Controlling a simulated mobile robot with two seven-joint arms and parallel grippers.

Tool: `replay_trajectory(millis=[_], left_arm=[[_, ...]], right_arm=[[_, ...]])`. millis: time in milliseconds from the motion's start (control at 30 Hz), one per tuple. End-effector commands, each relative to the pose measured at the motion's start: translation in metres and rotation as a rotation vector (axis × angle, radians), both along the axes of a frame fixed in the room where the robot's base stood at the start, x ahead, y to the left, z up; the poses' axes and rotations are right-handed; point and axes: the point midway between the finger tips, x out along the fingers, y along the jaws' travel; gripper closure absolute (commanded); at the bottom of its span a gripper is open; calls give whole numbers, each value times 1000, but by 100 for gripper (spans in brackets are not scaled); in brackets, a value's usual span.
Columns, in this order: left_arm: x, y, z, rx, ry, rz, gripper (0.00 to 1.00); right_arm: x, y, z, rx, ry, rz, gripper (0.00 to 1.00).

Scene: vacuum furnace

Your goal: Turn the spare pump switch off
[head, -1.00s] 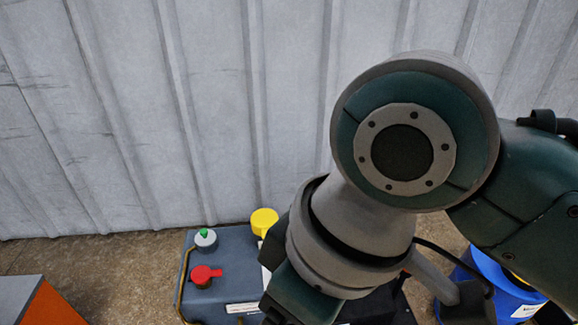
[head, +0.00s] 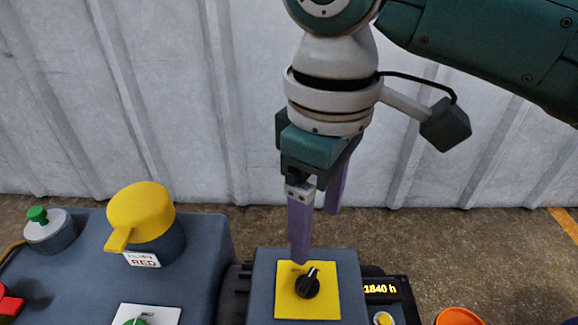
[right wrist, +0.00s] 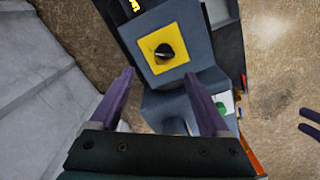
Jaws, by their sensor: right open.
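A black rotary knob (head: 308,283) with a light pointer line sits on a yellow plate (head: 328,307) on top of a grey box. Its pointer leans up and slightly right in the head view. No readable label names it as the spare pump switch. The knob (right wrist: 164,52) also shows in the right wrist view, beyond the fingertips. My right gripper (head: 318,230) is open and empty, its purple fingers pointing down. One fingertip appears near the plate's far edge; contact is unclear. In the right wrist view the open fingers (right wrist: 160,75) are apart with nothing between them.
Left stands a grey cabinet with a yellow handle (head: 141,215), a green-topped knob (head: 50,228), a red part (head: 9,303) and a green knob (head: 135,322). A display (head: 381,289) reads 1840 h. A corrugated wall (head: 150,100) stands behind.

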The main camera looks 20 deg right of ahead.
Motion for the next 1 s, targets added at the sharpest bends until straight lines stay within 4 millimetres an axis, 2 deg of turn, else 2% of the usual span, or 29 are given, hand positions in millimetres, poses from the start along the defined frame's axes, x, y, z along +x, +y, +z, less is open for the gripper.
replay_trajectory(millis=[167,400,533,700,967,1000], left_arm=[[0,1,-16,4,0,-1,50],[-1,3,-49,10,3,-3,50],[-1,3,-61,10,3,-3,50],[-1,2,-67,9,4,-3,50],[-1,0,-66,2,3,2,50],[-1,0,-66,1,3,2,50]], right_arm=[[0,0,-22,-2,2,0,20],[0,-1,-71,-3,1,0,20],[0,-1,-89,-1,0,0,20],[0,-1,-99,-1,-1,0,20],[0,-1,-99,-1,-1,1,20],[0,-1,-99,-1,-1,1,22]])
